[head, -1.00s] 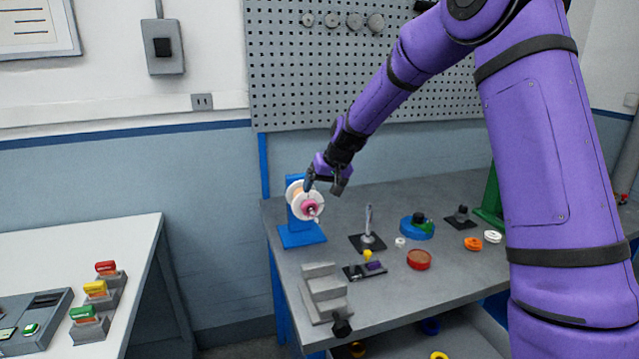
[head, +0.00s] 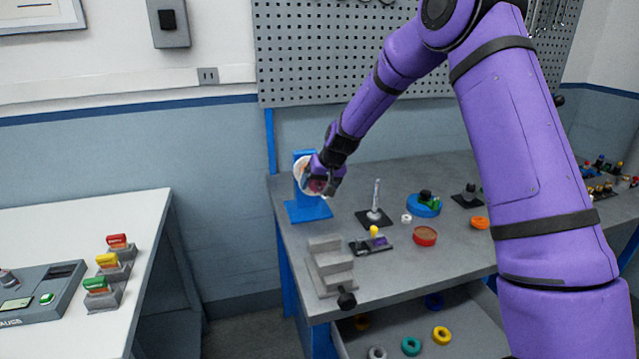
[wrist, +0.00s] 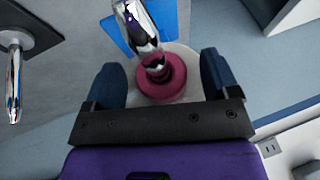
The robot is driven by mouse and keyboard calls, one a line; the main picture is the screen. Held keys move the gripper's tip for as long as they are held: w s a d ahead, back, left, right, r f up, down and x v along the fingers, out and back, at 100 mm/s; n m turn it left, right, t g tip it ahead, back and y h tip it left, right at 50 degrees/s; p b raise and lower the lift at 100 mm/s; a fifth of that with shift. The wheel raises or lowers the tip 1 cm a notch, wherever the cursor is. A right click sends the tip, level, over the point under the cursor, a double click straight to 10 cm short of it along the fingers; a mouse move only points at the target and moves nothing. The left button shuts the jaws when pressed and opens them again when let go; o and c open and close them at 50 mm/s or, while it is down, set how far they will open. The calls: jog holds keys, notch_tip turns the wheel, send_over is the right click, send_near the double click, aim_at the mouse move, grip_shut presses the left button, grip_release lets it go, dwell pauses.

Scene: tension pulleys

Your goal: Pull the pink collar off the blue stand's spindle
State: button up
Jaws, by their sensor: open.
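The blue stand (head: 309,209) is at the left end of the grey workbench and carries a white disc (head: 299,176). In the wrist view the pink collar (wrist: 176,82) sits around the base of the shiny metal spindle (wrist: 137,27), in front of the white disc. Part of the blue stand (wrist: 168,18) shows behind. My gripper (head: 325,186) is at the stand, covering most of the collar in the head view. In the wrist view my gripper (wrist: 160,72) is open, with one dark blue finger on each side of the collar and visible gaps between.
A metal post on a black base (head: 375,215), a grey stepped block (head: 330,263), a red round dish (head: 425,236) and a blue round holder (head: 424,207) stand to the right on the bench. Loose rings lie on the shelf below. A white table (head: 60,225) is at left.

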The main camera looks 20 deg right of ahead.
jog(key=c, duration=1)
jog(key=shift+s, duration=1.8)
dwell(0.4)
jog(key=shift+s, duration=1.7)
jog(key=shift+s, duration=0.1)
jog(key=shift+s, duration=1.7)
jog(key=shift+s, duration=0.7)
